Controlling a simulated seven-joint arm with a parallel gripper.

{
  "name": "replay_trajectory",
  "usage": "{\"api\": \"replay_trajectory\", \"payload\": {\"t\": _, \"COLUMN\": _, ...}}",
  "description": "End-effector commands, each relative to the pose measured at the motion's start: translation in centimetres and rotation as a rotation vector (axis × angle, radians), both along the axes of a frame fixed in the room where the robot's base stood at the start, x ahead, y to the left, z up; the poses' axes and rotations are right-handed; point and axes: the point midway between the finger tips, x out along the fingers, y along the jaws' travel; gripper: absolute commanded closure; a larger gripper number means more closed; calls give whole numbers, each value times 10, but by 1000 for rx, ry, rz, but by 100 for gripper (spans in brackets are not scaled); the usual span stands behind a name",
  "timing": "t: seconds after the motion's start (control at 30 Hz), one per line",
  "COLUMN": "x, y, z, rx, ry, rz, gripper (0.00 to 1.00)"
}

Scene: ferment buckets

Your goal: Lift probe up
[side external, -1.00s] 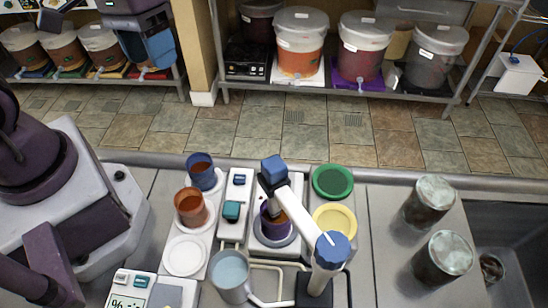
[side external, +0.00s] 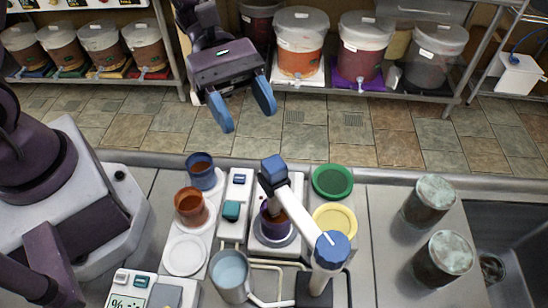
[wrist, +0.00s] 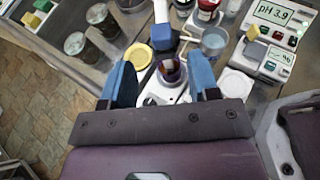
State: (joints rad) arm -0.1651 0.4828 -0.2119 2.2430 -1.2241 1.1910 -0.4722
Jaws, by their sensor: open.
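The probe is on a white arm (side external: 302,213) with a blue block (side external: 274,169) at one end and a blue round knob (side external: 332,249) at the other. Its blue-block end is over a purple cup (side external: 275,222) on a white stirrer base; the probe tip is hidden, so I cannot tell how deep it sits. My gripper (side external: 243,112) is open and empty, above and behind the cup in the side view. In the wrist view the blue block (wrist: 162,37) and purple cup (wrist: 171,72) show between and beyond my blue fingers (wrist: 162,82).
Blue (side external: 201,172) and orange (side external: 191,206) cups stand left of the stirrer, with a grey mug (side external: 230,275) in front. Green (side external: 333,181) and yellow (side external: 335,222) lids lie right. Two jars (side external: 430,201) stand farther right, near the sink (side external: 520,225).

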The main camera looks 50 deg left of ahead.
Motion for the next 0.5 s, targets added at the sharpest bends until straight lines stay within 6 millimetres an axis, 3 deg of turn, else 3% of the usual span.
{"api": "replay_trajectory", "payload": {"t": 0.2, "x": -9, "y": -43, "z": -19, "rx": 2, "ry": 3, "rz": -5, "gripper": 45}}
{"api": "replay_trajectory", "payload": {"t": 0.5, "x": -14, "y": -75, "z": -32, "rx": 1, "ry": -1, "rz": -3, "gripper": 45}}
